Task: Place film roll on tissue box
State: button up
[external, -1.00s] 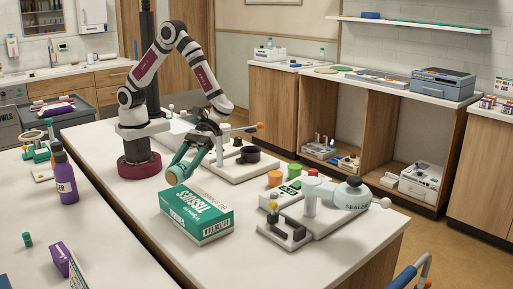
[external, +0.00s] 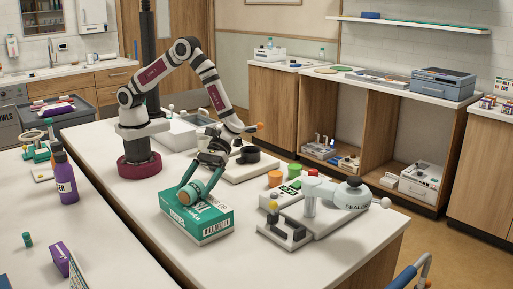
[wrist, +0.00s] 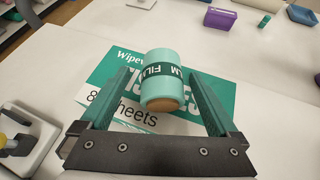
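The tissue box (external: 205,226) is green and white and lies flat on the white counter. Its printed top shows in the wrist view (wrist: 105,72). The film roll (wrist: 161,72) is a teal cylinder with a dark lettered band and a tan end, lying on its side between my fingertips. My gripper (external: 192,194) points down over the box's top, with its teal fingers on either side of the roll.
A sealer device (external: 350,196) with a black-handled base stands right of the box. A purple bottle (external: 65,178) and a purple box (external: 59,259) are on the left counter. The counter in front of the tissue box is clear.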

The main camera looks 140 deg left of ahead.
jog(key=shift+a+r, duration=0.15)
jog(key=shift+r, duration=0.1)
jog(key=v, duration=1.1)
jog(key=s+d+r+m+g+y, duration=0.3)
jog(key=s+d+r+m, duration=0.15)
jog(key=s+m, duration=0.25)
jog(key=s+d+r+m+g+y, duration=0.3)
jog(key=s+d+m, duration=0.2)
jog(key=s+m, duration=0.25)
jog(key=s+a+m+t+y, duration=0.1)
jog(key=s+a+m+y, duration=0.3)
jog(key=s+m+y, duration=0.3)
jog(key=s+m, duration=0.5)
jog(key=shift+a+t, duration=0.25)
jog(key=shift+t, duration=0.05)
jog(key=shift+o, duration=0.2)
jog(key=shift+w+r, duration=0.1)
jog(key=shift+r, duration=0.05)
